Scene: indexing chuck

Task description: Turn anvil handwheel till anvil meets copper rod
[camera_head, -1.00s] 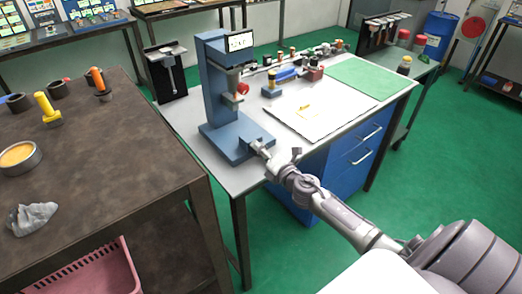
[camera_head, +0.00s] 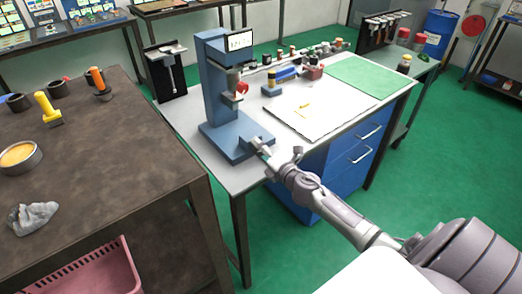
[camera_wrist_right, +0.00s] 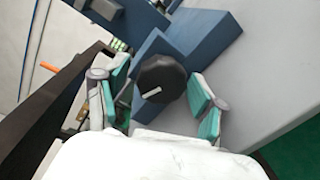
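The blue stand-like device (camera_head: 215,95) with a small display (camera_head: 240,41) stands at the left end of the light grey bench. A red part (camera_head: 242,88) shows on its column side. My right gripper (camera_head: 259,146) is at the front corner of its blue base. In the right wrist view, the black round handwheel (camera_wrist_right: 162,78) with a white mark sits between the teal-padded fingers of my right gripper. The fingers stand apart on both sides of it, with a small gap visible on the left. I cannot make out the copper rod or the anvil face. My left gripper is out of view.
A white board (camera_head: 302,112) and a green mat (camera_head: 367,77) lie on the bench right of the device. Several small parts stand along its back. A brown table (camera_head: 110,150) is at the left, with a gap before the bench.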

